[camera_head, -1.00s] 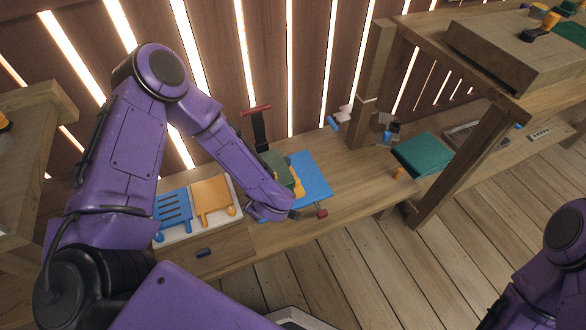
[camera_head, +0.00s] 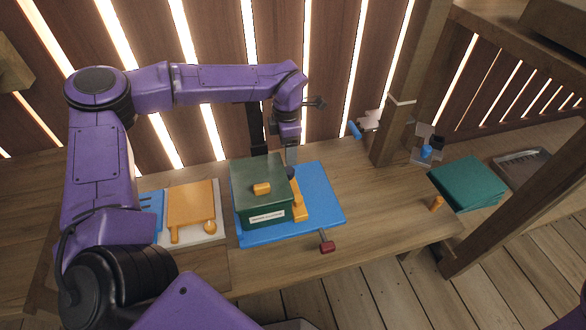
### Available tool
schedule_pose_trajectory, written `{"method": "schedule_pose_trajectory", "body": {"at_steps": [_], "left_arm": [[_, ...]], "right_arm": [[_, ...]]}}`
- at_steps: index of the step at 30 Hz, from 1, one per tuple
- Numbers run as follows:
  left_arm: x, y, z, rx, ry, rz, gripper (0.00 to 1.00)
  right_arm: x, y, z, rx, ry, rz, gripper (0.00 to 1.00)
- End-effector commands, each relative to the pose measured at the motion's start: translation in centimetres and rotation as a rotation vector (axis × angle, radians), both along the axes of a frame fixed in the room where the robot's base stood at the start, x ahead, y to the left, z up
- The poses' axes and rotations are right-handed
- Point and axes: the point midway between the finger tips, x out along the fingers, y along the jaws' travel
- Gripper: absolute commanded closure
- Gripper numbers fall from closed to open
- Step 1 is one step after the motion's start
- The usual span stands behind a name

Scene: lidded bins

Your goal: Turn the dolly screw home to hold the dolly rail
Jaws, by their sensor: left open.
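A blue flat base (camera_head: 325,205), which looks like the dolly, lies on the bench with a green lidded bin (camera_head: 262,190) on it. An orange bar (camera_head: 299,208) along the bin's right side looks like the dolly rail. A red-handled piece with a thin shaft (camera_head: 327,246) sticks out at the base's front edge; it may be the dolly screw, but I cannot tell how far in it is. My left gripper (camera_head: 291,168) points down at the bin's back right corner, by the rail's far end. It is open; its fingertips are partly hidden. My right gripper is out of view.
A pale tray (camera_head: 218,237) with orange and blue tools is left of the bin. A dark upright post stands behind the bin. The bench right of the base is clear.

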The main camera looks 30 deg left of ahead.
Motion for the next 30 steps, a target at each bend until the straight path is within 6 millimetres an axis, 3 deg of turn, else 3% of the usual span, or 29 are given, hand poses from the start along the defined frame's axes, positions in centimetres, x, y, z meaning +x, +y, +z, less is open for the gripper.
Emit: {"method": "schedule_pose_trajectory", "body": {"at_steps": [3,9,13,21,27,30], "left_arm": [[0.0,-0.2,-3.5,0.002,0.004,-0.004,0.35],[0.0,-0.1,-7.2,0.003,0.002,-0.003,0.35],[0.0,0.0,-8.2,0.003,0.001,-0.002,0.35],[-0.1,0.1,-8.3,0.003,0.000,0.000,0.35],[-0.1,0.1,-8.3,0.004,-0.001,0.000,0.90],[-0.1,0.1,-8.2,0.004,0.000,-0.002,0.90]], "right_arm": [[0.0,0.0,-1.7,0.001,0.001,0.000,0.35],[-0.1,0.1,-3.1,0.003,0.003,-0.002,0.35],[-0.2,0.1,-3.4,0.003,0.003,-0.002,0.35],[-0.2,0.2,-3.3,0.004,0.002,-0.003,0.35],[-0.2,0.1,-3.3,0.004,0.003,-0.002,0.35],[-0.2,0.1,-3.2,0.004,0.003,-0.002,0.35]]}}
